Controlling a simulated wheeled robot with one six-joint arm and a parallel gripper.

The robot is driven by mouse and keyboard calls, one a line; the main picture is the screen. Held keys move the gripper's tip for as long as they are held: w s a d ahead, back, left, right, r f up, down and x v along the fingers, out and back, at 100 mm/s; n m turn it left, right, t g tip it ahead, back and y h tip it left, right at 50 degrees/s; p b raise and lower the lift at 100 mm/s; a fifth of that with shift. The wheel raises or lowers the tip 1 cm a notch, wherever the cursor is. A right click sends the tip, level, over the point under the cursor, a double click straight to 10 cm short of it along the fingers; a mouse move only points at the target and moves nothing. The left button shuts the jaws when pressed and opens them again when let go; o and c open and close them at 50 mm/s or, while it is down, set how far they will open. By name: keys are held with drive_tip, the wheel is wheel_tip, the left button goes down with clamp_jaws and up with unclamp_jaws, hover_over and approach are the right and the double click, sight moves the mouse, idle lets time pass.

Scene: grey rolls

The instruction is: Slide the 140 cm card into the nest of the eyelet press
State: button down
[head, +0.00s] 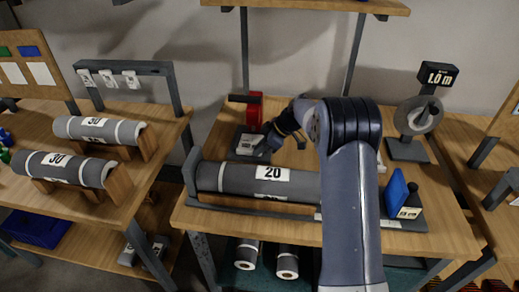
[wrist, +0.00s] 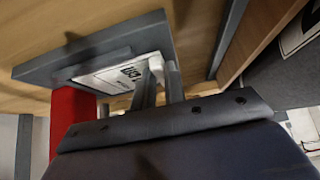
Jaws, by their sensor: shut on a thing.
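The eyelet press (head: 254,108) is red with a lever, on a grey base at the back left of the middle table. In the wrist view its red body (wrist: 72,112) is at left, below the grey base plate (wrist: 60,66). The white card (wrist: 118,76) with dark print lies against that plate, and it also shows in the head view (head: 245,146). My gripper (head: 268,146) is beside the press base, and its fingers (wrist: 160,78) are shut on the card's near edge. The print is too blurred to read fully. I cannot tell whether the card is fully seated.
A grey roll marked 20 (head: 240,180) lies in a cradle in front of the press. A blue block (head: 396,194) stands at the right. A 1.0 m sign (head: 438,75) stands behind.

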drive_tip(key=shift+w, duration=0.2)
drive_tip(key=c, duration=1.4)
unclamp_jaws()
drive_tip(key=shift+d+r, duration=0.1)
drive_tip(key=v, duration=1)
drive_tip(key=shift+s+d+r+b, duration=0.1)
drive_tip(key=shift+d+r+b, duration=0.1)
drive_tip(key=shift+b, duration=0.15)
